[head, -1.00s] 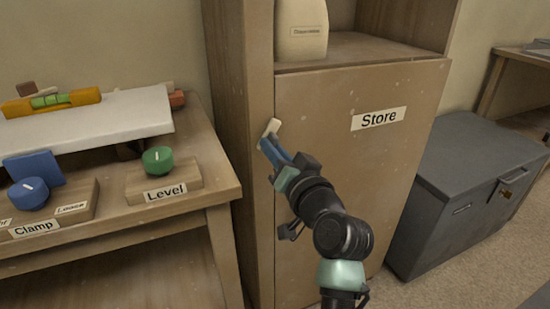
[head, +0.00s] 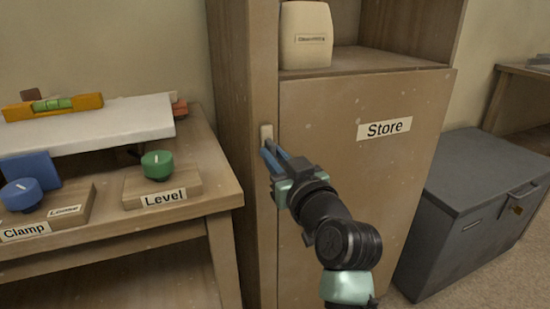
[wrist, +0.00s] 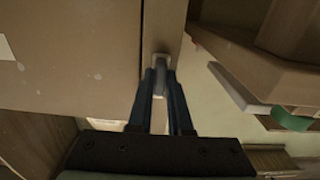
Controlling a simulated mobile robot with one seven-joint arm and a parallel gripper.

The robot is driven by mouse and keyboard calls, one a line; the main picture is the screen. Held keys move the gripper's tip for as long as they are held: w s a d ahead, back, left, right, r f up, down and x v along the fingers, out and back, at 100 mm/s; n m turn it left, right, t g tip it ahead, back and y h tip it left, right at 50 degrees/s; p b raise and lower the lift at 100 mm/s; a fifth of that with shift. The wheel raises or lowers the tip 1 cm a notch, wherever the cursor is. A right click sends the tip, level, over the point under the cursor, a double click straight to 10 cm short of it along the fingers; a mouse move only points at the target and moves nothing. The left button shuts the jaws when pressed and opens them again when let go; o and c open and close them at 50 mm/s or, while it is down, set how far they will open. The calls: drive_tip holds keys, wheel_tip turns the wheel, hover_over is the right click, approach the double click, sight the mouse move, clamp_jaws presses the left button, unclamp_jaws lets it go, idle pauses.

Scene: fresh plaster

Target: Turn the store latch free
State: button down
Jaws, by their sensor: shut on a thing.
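The store latch (head: 266,132) is a small pale bar on the upright post at the left edge of the store door (head: 350,180). It stands about vertical, along the post and clear of the door's edge. My gripper (head: 269,152) has its blue fingers shut on the latch; only the latch's upper end shows above the fingertips. In the wrist view the latch (wrist: 162,60) sits between the tips of my gripper (wrist: 161,75), its lower part hidden by them.
A bench at left holds a green "Level" knob (head: 157,164), a blue "Clamp" knob (head: 21,194) and a white board (head: 90,132) with an orange level (head: 53,106). A grey chest (head: 470,185) stands right of the store. A pale container (head: 306,36) sits on the shelf above.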

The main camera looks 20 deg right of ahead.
idle(0.3)
drive_tip(key=c, duration=0.8)
unclamp_jaws()
drive_tip(key=shift+c, duration=0.2)
drive_tip(key=s+p, duration=0.2)
drive_tip(key=s, duration=1.1)
drive_tip(key=shift+d, duration=0.2)
